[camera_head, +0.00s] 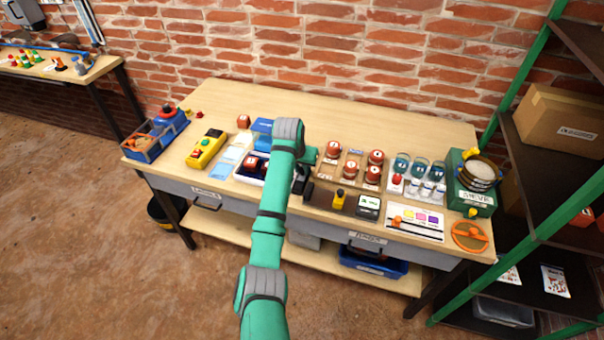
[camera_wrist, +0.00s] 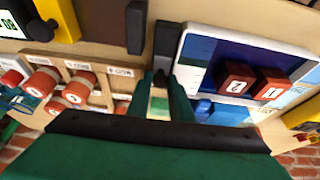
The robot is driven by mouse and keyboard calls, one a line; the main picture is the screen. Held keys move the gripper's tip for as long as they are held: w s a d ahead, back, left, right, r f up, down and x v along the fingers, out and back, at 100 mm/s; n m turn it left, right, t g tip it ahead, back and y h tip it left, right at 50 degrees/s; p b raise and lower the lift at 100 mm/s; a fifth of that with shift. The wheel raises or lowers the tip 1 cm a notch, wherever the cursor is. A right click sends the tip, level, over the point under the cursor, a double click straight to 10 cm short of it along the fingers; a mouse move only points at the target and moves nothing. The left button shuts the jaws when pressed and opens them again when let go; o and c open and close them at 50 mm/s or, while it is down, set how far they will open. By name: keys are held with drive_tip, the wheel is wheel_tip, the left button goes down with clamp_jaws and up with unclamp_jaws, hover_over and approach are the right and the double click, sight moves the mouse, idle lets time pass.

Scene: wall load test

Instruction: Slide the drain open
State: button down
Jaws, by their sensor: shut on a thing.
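A white-rimmed tray (camera_head: 239,178) with a dark blue inside stands at the front middle of the bench; it also shows in the wrist view (camera_wrist: 190,47). Two dark red numbered blocks (camera_wrist: 237,82) are inside it. A black upright handle (camera_wrist: 164,42) stands close beside the tray's rim; I cannot tell whether it is the drain slide. My gripper (camera_wrist: 160,88) is shut on the lower end of this black piece. In the head view my arm hides part of the tray, and the gripper (camera_head: 303,180) is partly hidden. No drain opening is visible.
A second black post (camera_wrist: 136,27) stands beside the handle. A wooden rack with red numbered cylinders (camera_head: 333,150) is right of my gripper. A yellow control box (camera_head: 206,148) and blue bin (camera_head: 143,146) are left. The bench's back (camera_head: 340,110) is clear.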

sight(301, 180)
drive_tip(key=shift+s, duration=0.15)
drive_tip(key=shift+s+a, duration=0.3)
drive_tip(key=shift+s, duration=0.4)
drive_tip(key=shift+s+a, duration=0.1)
drive_tip(key=shift+s, duration=0.25)
drive_tip(key=shift+s+a, duration=0.2)
drive_tip(key=shift+s, duration=0.45)
drive_tip(key=c, duration=1.6)
unclamp_jaws()
drive_tip(key=shift+c, duration=0.2)
drive_tip(key=shift+s, duration=0.1)
drive_tip(key=shift+r, duration=0.1)
